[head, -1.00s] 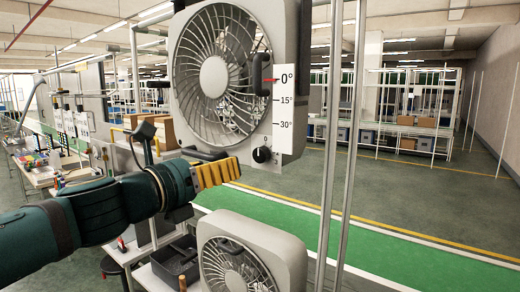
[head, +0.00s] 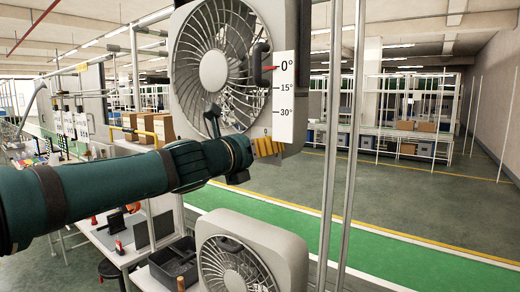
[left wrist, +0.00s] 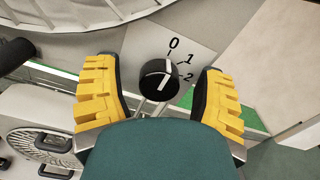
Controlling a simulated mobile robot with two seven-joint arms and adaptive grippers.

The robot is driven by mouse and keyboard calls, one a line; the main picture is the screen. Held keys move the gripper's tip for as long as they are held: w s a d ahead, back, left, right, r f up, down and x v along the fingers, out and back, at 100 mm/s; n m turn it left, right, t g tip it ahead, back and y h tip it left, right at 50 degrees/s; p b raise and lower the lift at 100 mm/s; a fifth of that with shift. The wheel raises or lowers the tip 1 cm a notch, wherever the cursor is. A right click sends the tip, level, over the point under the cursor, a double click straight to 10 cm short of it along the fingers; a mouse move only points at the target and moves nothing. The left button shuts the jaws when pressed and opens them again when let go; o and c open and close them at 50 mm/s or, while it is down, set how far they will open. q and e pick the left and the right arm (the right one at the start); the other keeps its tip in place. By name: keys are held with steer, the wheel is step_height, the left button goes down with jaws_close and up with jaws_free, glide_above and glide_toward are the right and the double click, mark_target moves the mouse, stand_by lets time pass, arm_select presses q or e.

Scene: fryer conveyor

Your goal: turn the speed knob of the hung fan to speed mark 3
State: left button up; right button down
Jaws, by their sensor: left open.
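The hung fan (head: 292,30) is a light grey box fan on a metal frame, with an angle scale on its front right side. Its black speed knob is hidden behind my left gripper (head: 268,147) in the head view. In the left wrist view the knob (left wrist: 158,76) sits between the yellow fingers of my left gripper (left wrist: 160,95), which are open and spread to either side with visible gaps. Marks 0, 1 and 2 show on the plate (left wrist: 205,55); mark 3 is not visible. My right gripper is not in view.
A second grey fan (head: 250,222) hangs below. Metal uprights (head: 347,180) stand just right of the fans. A workbench with a dark tray (head: 175,262) is at lower left.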

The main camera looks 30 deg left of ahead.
arm_select(q)
steer(key=c, duration=1.2)
steer(key=shift+m, duration=0.4)
steer(key=m+b, duration=0.2)
steer(key=m, duration=0.2)
steer(key=shift+m, duration=0.3)
steer(key=m+b, duration=0.1)
steer(key=m, duration=0.5)
steer(key=shift+d+r+b, duration=0.1)
steer(key=shift+b, duration=0.25)
steer(key=m+b, duration=0.1)
steer(key=m, duration=0.3)
steer(key=m+b, duration=0.1)
steer(key=m, duration=0.2)
steer(key=shift+m, duration=0.3)
steer(key=m+b, duration=0.1)
steer(key=m, duration=0.1)
steer(key=m+b, duration=0.1)
steer(key=m, duration=0.1)
steer(key=shift+f+m, duration=0.2)
steer(key=shift+m, duration=0.1)
jaws_close()
